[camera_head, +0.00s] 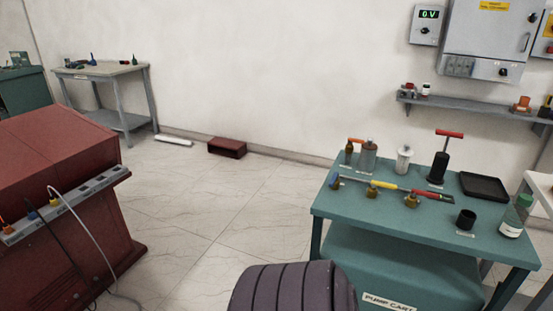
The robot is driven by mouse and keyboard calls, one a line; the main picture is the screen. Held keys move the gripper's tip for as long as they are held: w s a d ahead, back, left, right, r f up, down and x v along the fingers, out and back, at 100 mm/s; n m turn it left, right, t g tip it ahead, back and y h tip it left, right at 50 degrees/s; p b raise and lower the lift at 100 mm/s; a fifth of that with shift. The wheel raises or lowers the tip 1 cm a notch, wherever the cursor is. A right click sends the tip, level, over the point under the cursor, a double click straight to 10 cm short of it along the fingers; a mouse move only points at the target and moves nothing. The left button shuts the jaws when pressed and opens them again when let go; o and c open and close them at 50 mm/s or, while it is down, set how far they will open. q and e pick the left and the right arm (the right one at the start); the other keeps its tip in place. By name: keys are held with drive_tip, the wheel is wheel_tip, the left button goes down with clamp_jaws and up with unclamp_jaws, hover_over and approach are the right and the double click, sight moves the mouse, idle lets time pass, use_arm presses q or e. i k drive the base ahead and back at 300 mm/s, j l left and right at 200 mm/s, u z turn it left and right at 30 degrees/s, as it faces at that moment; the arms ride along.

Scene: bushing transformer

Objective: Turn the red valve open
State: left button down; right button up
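A teal pump cart (330,204) stands at the right. Neither of my grippers is in view.
A black tray (484,186), a black cup (466,219) and a green-capped bottle (515,215) share the cart top. A dark red cabinet (60,190) stands at the left. A dark ribbed shape (293,290) fills the bottom middle. The floor between is clear.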

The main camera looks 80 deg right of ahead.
sight(415, 192)
drive_tip(key=z, duration=3.65)
